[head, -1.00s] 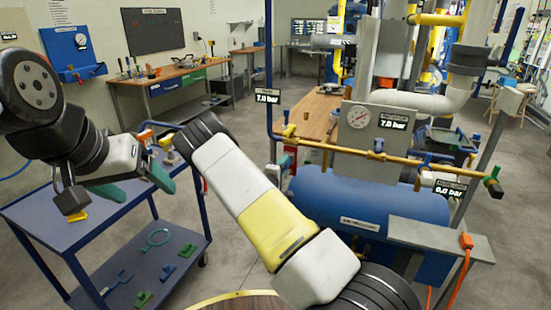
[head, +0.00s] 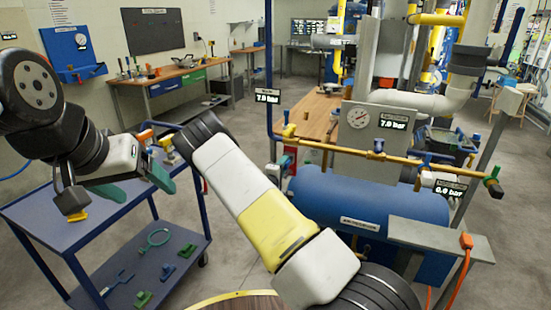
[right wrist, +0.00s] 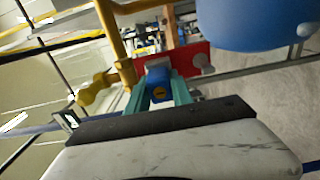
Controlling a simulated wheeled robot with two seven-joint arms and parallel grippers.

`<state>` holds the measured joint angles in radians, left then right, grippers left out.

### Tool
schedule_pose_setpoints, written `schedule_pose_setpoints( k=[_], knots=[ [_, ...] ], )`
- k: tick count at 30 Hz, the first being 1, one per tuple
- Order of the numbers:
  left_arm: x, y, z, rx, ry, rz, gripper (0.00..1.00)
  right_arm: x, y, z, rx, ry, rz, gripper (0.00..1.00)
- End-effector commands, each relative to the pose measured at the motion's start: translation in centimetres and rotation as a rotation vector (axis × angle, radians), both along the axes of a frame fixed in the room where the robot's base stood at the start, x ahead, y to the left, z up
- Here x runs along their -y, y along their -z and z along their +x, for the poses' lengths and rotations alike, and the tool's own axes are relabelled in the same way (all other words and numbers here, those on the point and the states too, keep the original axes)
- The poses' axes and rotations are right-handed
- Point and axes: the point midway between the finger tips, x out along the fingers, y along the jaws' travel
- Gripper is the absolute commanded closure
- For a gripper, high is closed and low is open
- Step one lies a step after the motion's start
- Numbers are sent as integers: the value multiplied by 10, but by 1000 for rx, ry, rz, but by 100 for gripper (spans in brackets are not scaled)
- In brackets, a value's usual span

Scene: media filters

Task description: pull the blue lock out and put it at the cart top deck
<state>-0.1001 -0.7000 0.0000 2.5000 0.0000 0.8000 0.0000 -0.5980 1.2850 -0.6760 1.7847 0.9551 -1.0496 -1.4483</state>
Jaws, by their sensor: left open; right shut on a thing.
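The blue lock (right wrist: 158,94), with a yellow keyed face, is between the teal fingertips of my right gripper (right wrist: 158,84) in the right wrist view. The fingers are shut on it. A red plate (right wrist: 188,62) is just behind the lock; I cannot tell whether the lock is still joined to it. In the head view my own right arm hides the right gripper and the lock. My left gripper (head: 137,187) is open and empty, above the blue cart. The cart top deck (head: 50,215) is at the left of the head view.
Small orange and yellow items (head: 150,134) show behind my left gripper. The cart's lower shelf (head: 190,255) holds several green and blue pieces. A blue tank (head: 380,205) with a yellow pipe (head: 345,150) above it stands at right. The cart deck's near left part looks clear.

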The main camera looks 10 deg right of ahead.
Motion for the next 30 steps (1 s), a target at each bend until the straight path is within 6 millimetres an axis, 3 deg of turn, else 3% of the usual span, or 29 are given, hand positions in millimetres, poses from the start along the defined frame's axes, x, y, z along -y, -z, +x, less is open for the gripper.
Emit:
schedule_pose_setpoints(
  k=[8,21,30],
  knots=[
    [0,0,0,0,0,0,23,-4,0,-4,1,-1,1,100],
    [0,0,0,0,0,0,23,-21,0,-31,0,0,0,100],
    [0,0,0,0,0,0,23,-21,-1,-33,1,-1,0,100]
  ],
)
